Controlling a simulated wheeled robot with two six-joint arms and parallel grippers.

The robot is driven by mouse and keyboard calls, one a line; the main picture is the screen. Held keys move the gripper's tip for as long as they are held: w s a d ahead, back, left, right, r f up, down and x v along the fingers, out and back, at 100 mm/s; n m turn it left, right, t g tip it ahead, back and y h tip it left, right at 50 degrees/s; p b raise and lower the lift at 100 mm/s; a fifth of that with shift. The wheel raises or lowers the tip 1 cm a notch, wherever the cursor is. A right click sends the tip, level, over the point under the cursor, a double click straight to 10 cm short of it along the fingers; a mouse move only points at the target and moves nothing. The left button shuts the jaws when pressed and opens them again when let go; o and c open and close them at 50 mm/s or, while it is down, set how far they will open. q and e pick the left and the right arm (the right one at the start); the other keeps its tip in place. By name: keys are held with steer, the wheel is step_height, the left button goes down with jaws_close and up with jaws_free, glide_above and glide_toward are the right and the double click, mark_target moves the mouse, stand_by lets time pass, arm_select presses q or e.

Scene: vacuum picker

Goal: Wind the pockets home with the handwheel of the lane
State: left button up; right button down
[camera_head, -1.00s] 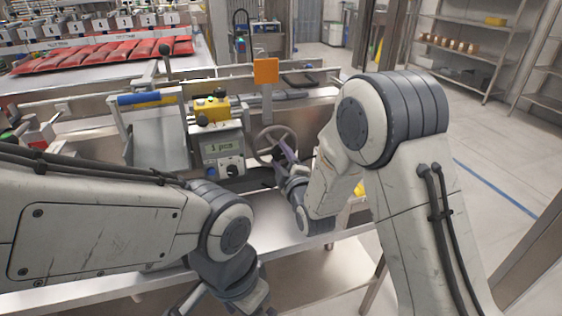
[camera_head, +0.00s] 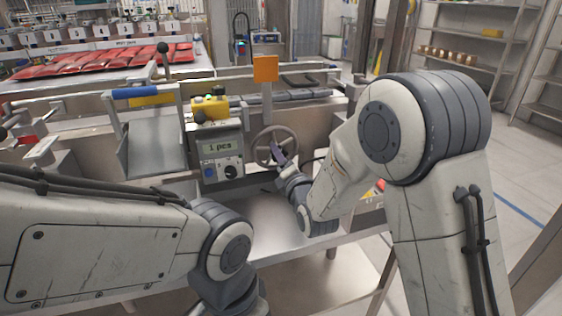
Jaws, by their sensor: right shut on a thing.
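The handwheel (camera_head: 259,141) is a grey spoked wheel on the lane's front wall, just right of the control box. My right gripper (camera_head: 279,154) is at the wheel's lower right part and is shut on it; its fingertips are small and partly hidden by the wrist. The control box (camera_head: 221,158) has a display that reads "1 pcs". My left arm comes in at the lower left with its wrist bent down. The left gripper's fingers are out of the picture below. I cannot make out the pockets.
A yellow box with buttons (camera_head: 210,107) sits on the control box. An orange plate (camera_head: 265,69) stands on a post behind the handwheel. A blue-handled chute (camera_head: 155,145) is to the left. Red packs (camera_head: 110,68) lie on the machine behind. The steel shelf (camera_head: 270,225) below the wheel is mostly clear.

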steer(key=shift+f+n, duration=0.15)
steer(key=shift+n, duration=0.75)
steer(key=shift+b, duration=0.3)
steer(key=shift+c, duration=1.3)
jaws_free()
steer(key=b+v, duration=1)
steer(key=shift+s, duration=0.25)
